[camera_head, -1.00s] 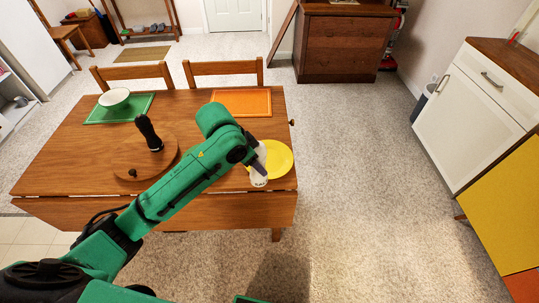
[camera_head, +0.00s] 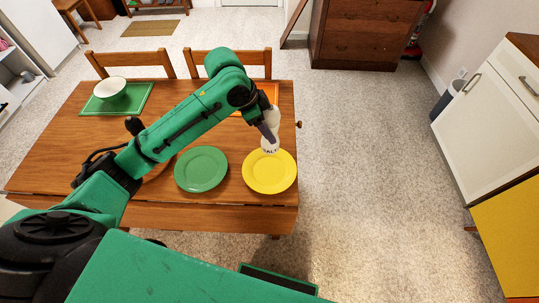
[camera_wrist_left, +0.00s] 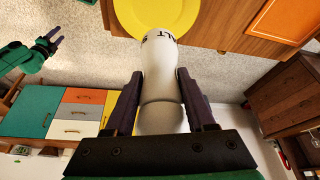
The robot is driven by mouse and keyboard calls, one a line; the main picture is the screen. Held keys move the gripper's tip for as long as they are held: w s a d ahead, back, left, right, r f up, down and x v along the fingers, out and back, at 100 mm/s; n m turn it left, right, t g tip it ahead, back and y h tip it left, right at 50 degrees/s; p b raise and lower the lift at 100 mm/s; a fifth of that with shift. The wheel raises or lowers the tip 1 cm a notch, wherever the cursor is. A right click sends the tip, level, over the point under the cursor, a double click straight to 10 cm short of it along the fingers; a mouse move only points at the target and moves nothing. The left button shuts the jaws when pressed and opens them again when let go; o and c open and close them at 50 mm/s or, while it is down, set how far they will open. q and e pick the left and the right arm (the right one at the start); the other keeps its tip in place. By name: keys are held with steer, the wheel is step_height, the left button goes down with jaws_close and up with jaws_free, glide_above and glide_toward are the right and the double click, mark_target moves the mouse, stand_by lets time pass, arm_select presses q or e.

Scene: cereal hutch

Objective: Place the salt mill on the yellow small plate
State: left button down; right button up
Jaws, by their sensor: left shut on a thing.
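The salt mill (camera_head: 270,130) is white with dark "SALT" lettering near its base. My left gripper (camera_head: 266,128) is shut on it and holds it roughly upright. The yellow small plate (camera_head: 270,175) lies near the table's front right corner. In the head view the mill's base overlaps the plate's back rim; I cannot tell the gap between them. In the left wrist view the mill (camera_wrist_left: 160,80) sits between both fingers, its lettered end towards the yellow plate (camera_wrist_left: 158,12). My right gripper (camera_wrist_left: 54,40) shows at that view's upper left, fingers apart and empty.
A green plate (camera_head: 201,170) lies left of the yellow one. A dark mill (camera_head: 134,125) stands behind my left arm. A white bowl (camera_head: 110,89) is on a green mat (camera_head: 140,98) at the back left. An orange mat (camera_head: 288,98) lies behind the salt mill.

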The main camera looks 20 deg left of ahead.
mark_target(263, 139)
arm_select(q)
steer(key=f, duration=0.5)
steer(key=shift+s+f, duration=0.3)
steer(key=f, duration=0.5)
steer(key=f+p, duration=0.1)
steer(key=f, duration=0.2)
steer(key=shift+w+f, duration=0.1)
steer(key=shift+w, duration=0.25)
steer(key=shift+f, duration=0.1)
steer(key=shift+c, duration=1.1)
jaws_free()
steer(key=shift+f, duration=0.1)
arm_select(e)
steer(key=shift+s+a+r, duration=0.2)
steer(key=shift+s+r, duration=0.15)
steer(key=shift+r, duration=0.15)
arm_select(q)
steer(key=v, duration=1.2)
steer(key=shift+b, duration=0.3)
arm_select(e)
steer(key=shift+d+f, duration=0.1)
steer(key=shift+f, duration=0.15)
